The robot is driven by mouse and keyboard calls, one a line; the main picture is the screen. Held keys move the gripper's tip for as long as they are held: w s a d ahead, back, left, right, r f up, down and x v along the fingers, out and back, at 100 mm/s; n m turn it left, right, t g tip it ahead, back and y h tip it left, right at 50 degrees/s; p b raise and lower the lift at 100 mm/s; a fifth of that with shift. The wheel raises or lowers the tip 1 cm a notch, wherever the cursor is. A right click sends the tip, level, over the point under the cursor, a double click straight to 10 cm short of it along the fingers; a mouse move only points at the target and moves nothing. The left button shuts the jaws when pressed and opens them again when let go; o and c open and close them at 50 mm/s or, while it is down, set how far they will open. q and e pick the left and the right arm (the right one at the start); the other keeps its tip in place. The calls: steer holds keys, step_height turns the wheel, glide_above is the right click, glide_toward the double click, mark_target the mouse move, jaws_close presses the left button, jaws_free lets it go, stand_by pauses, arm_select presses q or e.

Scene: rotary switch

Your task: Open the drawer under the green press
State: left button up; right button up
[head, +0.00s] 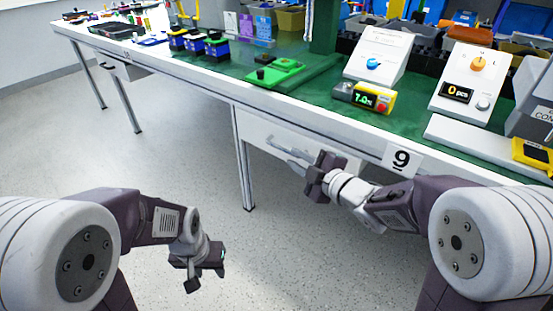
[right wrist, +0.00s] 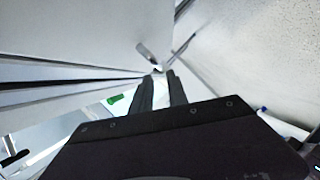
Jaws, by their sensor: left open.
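The white drawer (head: 262,135) is set under the bench top, below a low green fixture (head: 278,73) and near a dark green column (head: 323,28). I cannot tell for sure which of these is the press. The drawer's pale bar handle (head: 284,152) sticks out from its front. My right gripper (head: 312,176) is at the handle's right end. In the right wrist view, the gripper's fingers (right wrist: 160,80) stand apart, with a pale piece between their tips; whether they grip the handle is unclear. My left gripper (head: 206,272) is open and empty, low over the floor, away from the bench.
The bench (head: 215,80) runs along the back, with a leg (head: 243,160) left of the drawer. The floor (head: 150,150) is clear.

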mark_target(280, 147)
steer(key=b+x, duration=0.3)
steer(key=x, duration=0.5)
steer(key=shift+w+a+f+b, duration=0.1)
steer(key=shift+w+f+b, duration=0.05)
steer(key=shift+b, duration=0.25)
steer(key=shift+w+a, duration=0.2)
steer(key=shift+w, duration=0.05)
jaws_close()
stand_by(0.6)
